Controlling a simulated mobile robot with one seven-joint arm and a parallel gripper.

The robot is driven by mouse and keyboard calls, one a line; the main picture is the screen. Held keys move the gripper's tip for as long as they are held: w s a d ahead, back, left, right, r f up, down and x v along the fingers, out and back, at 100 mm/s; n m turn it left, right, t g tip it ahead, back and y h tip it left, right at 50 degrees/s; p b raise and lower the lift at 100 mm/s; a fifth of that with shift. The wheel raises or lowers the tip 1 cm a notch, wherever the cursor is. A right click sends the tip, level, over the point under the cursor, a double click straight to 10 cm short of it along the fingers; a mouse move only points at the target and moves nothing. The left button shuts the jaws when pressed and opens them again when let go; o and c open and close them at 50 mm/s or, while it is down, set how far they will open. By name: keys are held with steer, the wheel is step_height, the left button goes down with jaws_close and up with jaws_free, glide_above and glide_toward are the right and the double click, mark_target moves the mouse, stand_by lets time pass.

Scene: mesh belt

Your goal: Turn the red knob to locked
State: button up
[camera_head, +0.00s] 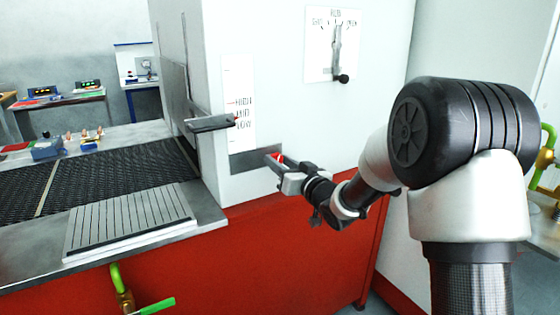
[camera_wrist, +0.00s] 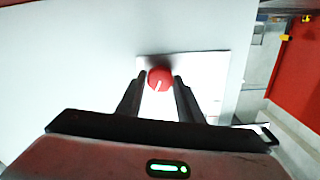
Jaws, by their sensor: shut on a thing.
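The red knob (camera_wrist: 159,79) is round with a white pointer line on its face. It is mounted on a plate (camera_wrist: 205,85) on the white machine wall. In the wrist view my gripper (camera_wrist: 160,82) has one finger on each side of the knob, shut on it. In the head view my gripper (camera_head: 272,160) is at the wall below the printed level scale, and only a small red part of the knob (camera_head: 280,158) shows. The plate's lock markings cannot be read in either view.
A dial panel (camera_head: 333,45) with a black-tipped lever is higher on the wall. A dark handle (camera_head: 212,124) juts out beside the level scale (camera_head: 240,105). The mesh belt (camera_head: 110,175) and a ribbed plate (camera_head: 130,222) lie to the left. Green-handled valves (camera_head: 155,306) are below.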

steer(key=m+p, duration=0.1)
steer(key=m, duration=0.2)
steer(key=shift+r+m, duration=0.1)
steer(key=shift+m, duration=0.3)
steer(key=m+p, duration=0.2)
steer(key=m, duration=0.1)
steer(key=shift+d+m, duration=0.1)
steer(key=shift+m, duration=0.2)
steer(key=m+p, duration=0.3)
steer(key=m, duration=0.2)
steer(key=shift+f+m, duration=0.2)
steer(key=shift+m, duration=0.2)
steer(key=o, duration=1.1)
steer(key=shift+c, duration=0.2)
steer(key=p+v, duration=0.1)
steer(key=v, duration=1.6)
